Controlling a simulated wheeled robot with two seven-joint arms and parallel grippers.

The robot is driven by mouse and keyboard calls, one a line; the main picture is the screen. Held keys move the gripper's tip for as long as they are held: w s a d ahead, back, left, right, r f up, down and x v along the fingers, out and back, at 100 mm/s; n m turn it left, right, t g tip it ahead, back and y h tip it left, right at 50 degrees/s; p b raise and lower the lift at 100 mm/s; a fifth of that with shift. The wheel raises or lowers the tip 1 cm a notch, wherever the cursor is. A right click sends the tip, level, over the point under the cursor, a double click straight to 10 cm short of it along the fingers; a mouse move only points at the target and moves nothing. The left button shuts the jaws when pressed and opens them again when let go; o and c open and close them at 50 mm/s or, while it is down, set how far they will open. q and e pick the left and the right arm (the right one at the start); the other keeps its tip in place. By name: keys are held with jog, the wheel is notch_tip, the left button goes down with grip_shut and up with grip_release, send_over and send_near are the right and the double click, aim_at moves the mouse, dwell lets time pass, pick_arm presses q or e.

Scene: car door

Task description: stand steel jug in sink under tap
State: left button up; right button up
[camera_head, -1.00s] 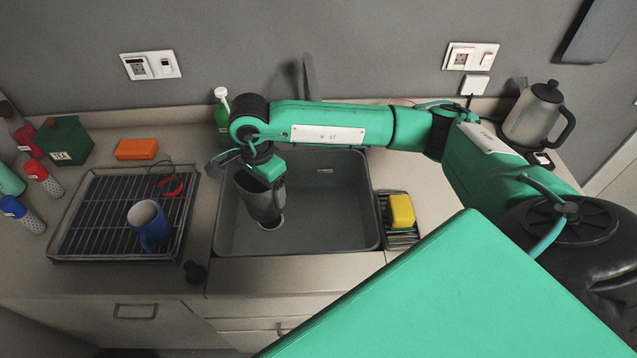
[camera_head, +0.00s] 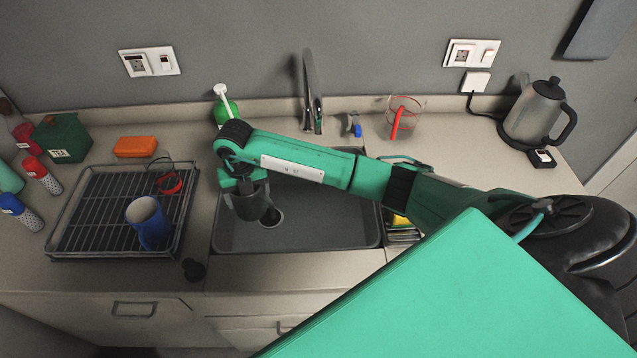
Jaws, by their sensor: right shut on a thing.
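The dark grey steel jug (camera_head: 249,206) is in the left part of the sink (camera_head: 325,235), close to its left wall. My right gripper (camera_head: 243,184) is shut on the jug near its top and partly hides it. I cannot tell whether the jug's base touches the sink floor. The drain (camera_head: 271,217) shows just right of the jug. The grey tap (camera_head: 312,95) rises behind the sink, to the right of the jug. My left gripper is out of view.
A drying rack (camera_head: 75,225) with a blue mug (camera_head: 149,222) lies left of the sink. A green bottle (camera_head: 227,110) stands behind my right wrist. A glass measuring jug (camera_head: 404,115) and a kettle (camera_head: 537,112) stand on the right. The sink's middle is clear below my arm.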

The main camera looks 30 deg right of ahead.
aim_at(255, 214)
jog(key=shift+m, duration=0.7)
notch_tip(255, 214, down, 8)
jog(key=shift+f+b, duration=0.1)
jog(key=shift+b, duration=0.55)
jog(key=shift+s+d+f, duration=0.1)
jog(key=shift+d+f, duration=0.05)
jog(key=shift+d, duration=0.1)
pick_arm(q)
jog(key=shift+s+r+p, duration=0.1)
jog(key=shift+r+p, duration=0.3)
jog(key=shift+p, duration=1.2)
pick_arm(e)
jog(key=shift+s+d+f, duration=0.6)
jog(key=shift+s+d, duration=0.95)
jog(key=shift+d, duration=0.95)
jog(key=shift+s+d+f, duration=0.55)
jog(key=shift+s+d, duration=0.95)
jog(key=shift+d, duration=0.95)
jog(key=shift+s+d+f, duration=0.6)
jog(key=shift+s+d, duration=0.95)
jog(key=shift+d, duration=0.95)
jog(key=shift+f, duration=0.15)
jog(key=o, duration=1.1)
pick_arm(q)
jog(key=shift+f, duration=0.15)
pick_arm(e)
jog(key=shift+o, duration=0.2)
